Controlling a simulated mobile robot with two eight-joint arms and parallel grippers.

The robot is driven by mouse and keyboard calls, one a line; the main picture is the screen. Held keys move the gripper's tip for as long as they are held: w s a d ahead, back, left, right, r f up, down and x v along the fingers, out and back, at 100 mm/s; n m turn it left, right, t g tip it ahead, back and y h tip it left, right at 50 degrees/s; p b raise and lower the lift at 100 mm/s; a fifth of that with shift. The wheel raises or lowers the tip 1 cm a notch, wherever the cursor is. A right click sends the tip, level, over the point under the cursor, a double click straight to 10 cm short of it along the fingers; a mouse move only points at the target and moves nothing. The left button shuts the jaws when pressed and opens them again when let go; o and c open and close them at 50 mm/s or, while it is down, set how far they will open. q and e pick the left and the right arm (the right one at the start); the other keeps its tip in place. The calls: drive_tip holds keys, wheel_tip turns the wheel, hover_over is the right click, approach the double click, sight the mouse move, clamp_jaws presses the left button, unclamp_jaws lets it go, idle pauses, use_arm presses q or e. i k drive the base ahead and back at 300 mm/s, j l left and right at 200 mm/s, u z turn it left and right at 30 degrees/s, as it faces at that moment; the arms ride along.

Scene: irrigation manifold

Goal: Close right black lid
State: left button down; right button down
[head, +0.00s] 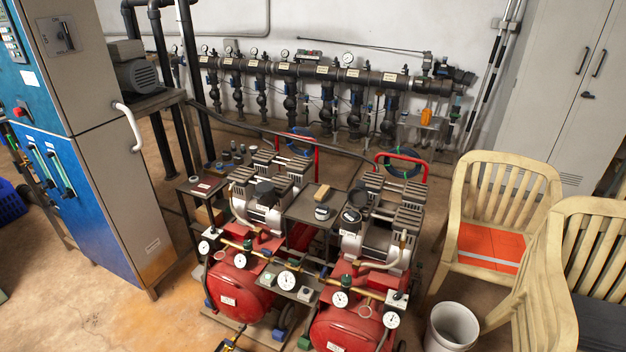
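Two red air compressors stand side by side in the middle of the head view. The right compressor (352,325) has a round black part (352,215) on top, beside its grey motor housing, that may be the right black lid. Another dark round piece (358,198) sits just behind it. I cannot tell whether the lid is open or closed. The left compressor (238,285) has a similar black round cap (265,192). I see neither of my grippers in this view.
A small dark table (305,205) with a brown block stands between the compressors. Cream chairs (500,200) and a white bucket (451,328) are at the right. A blue and grey cabinet (110,190) is at the left. A pipe manifold (310,72) runs along the back wall.

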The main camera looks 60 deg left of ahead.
sight(358, 197)
drive_tip(key=i+u, duration=0.15)
drive_tip(key=u, duration=0.25)
drive_tip(key=i+u, duration=0.1)
drive_tip(key=u, duration=0.35)
drive_tip(key=i+l+u, duration=0.1)
drive_tip(key=u, duration=0.3)
drive_tip(key=i+l+u, duration=0.1)
drive_tip(key=u, duration=0.35)
drive_tip(key=i+l+u, duration=0.15)
drive_tip(key=u, duration=0.25)
drive_tip(key=i+l+u, duration=0.2)
drive_tip(key=u, duration=0.2)
drive_tip(key=i+l+u, duration=0.1)
drive_tip(key=l+u, duration=0.3)
drive_tip(key=i+l+u, duration=0.1)
drive_tip(key=u, duration=0.25)
drive_tip(key=l, duration=0.1)
